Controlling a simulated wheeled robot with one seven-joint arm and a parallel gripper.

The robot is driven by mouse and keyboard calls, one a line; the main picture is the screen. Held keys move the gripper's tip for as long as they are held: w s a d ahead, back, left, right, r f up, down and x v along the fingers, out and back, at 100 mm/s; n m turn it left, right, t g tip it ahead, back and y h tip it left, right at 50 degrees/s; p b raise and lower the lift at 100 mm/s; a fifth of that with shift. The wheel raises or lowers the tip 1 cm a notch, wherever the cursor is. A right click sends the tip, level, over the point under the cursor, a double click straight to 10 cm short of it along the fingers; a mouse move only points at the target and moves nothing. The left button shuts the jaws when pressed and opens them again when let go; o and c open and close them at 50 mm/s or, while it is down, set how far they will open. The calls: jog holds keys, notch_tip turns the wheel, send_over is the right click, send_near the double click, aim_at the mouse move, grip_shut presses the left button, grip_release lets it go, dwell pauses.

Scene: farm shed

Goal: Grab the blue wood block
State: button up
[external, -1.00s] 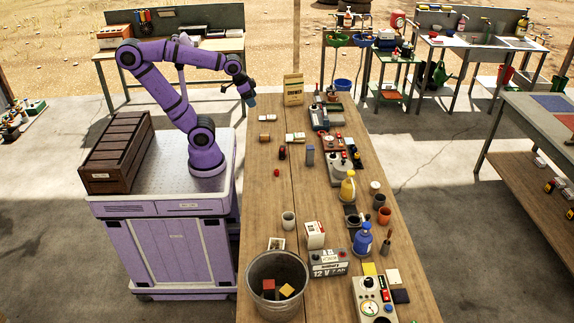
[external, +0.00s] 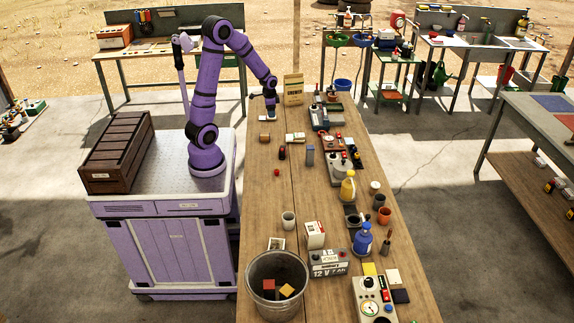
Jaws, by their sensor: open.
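My gripper (external: 271,113) is open over the far left part of the long wooden table (external: 262,205), pointing down, left of a paper bag. It is small in the view, and I cannot tell whether anything is between its fingers. I cannot make out a clear blue wood block. A grey-blue upright block (external: 310,155) stands mid-table, nearer the camera than my gripper and apart from it; its material is not clear. A dark blue flat square (external: 401,296) lies at the near right.
The tan paper bag (external: 293,89) stands close to my gripper. A metal bucket (external: 262,302) with coloured blocks is at the near end. Bottles (external: 348,188), cups and devices crowd the table's right side. The strip along its left edge is mostly clear.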

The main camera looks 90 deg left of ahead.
jog(key=h, duration=0.1)
send_over(265, 134)
jog(key=shift+g, duration=0.4)
notch_tip(265, 134, down, 11)
jog(key=shift+s+a+f, duration=0.15)
jog(key=shift+f, duration=0.05)
notch_tip(265, 134, down, 5)
jog(key=shift+f, duration=0.2)
jog(key=shift+d+f, duration=0.2)
jog(key=shift+f, duration=2.5)
jog(key=c, duration=1)
